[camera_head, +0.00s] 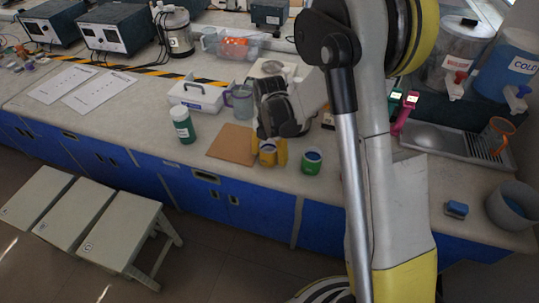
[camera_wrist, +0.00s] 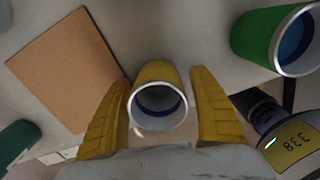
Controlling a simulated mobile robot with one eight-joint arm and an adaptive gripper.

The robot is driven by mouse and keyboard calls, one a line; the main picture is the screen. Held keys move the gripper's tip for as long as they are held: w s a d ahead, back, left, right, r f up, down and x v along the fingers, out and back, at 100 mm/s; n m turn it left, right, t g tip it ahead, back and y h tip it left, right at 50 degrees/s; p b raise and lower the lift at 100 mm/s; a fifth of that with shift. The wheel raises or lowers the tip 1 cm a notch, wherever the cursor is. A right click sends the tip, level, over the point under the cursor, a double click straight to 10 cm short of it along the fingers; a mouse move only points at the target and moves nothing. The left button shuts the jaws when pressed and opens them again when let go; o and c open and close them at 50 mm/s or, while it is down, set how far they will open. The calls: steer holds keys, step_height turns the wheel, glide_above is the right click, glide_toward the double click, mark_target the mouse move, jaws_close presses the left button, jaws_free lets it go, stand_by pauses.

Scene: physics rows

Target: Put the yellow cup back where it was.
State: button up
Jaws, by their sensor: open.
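The yellow cup (camera_head: 267,155) stands upright near the front edge of the bench, just right of a tan board. In the wrist view the yellow cup (camera_wrist: 159,76) is between my two yellow fingers, with a gap on each side; its inside is dark blue and looks empty. My gripper (camera_head: 269,152) is open and around the cup, not closed on it. In the wrist view my gripper (camera_wrist: 160,112) shows both fingers apart. The lower part of the cup is partly hidden by the gripper in the head view.
A green cup (camera_head: 312,161) stands close on the right.

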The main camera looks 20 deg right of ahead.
steer(key=s+r+m+t+p, duration=0.1)
steer(key=s+r+m+p, duration=0.2)
steer(key=r, duration=0.7)
steer(key=s+r+m+t+p, duration=0.15)
steer(key=r+m, duration=0.25)
steer(key=r, duration=0.6)
steer(key=s+r+m+t, duration=0.2)
steer(key=s+r+m, duration=0.1)
steer(key=s+m, duration=0.4)
steer(key=s+r+m+t, duration=0.2)
steer(key=s+m, duration=0.6)
steer(key=m, duration=0.4)
steer(key=shift+s+r+t, duration=0.25)
steer(key=shift+r+t, duration=0.1)
steer(key=shift+r, duration=0.3)
